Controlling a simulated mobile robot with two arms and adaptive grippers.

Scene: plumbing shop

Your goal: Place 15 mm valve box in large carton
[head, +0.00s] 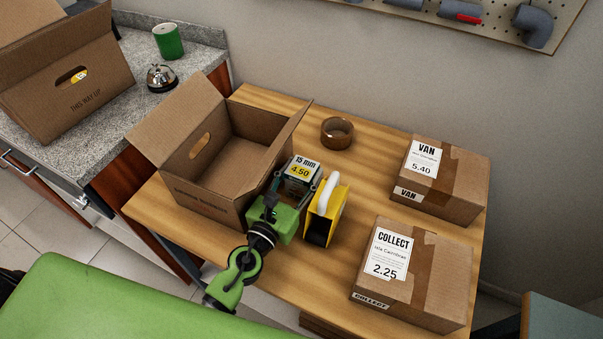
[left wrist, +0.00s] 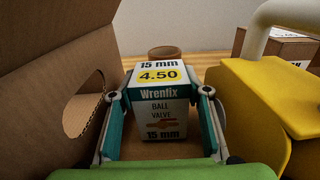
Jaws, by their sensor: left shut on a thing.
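The 15 mm valve box (head: 301,170) is a small white and teal box with a yellow 4.50 label. My left gripper (head: 289,190) is shut on it, just right of the large carton. In the left wrist view the valve box (left wrist: 160,112) sits upright between the two fingers of my left gripper (left wrist: 160,110). The large open carton (head: 205,200) stands on the wooden table with its flaps up, and its visible inside is empty. A carton wall (left wrist: 50,60) with a hand hole shows at the left of the wrist view. My right gripper is not in view.
A yellow tool with a white handle (head: 328,210) stands close right of the gripper. A brown tape roll (head: 337,133) lies behind. Closed VAN (head: 455,185) and COLLECT (head: 430,275) cartons stand at the right. Another carton (head: 70,95) and a bell (head: 161,77) are on the counter.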

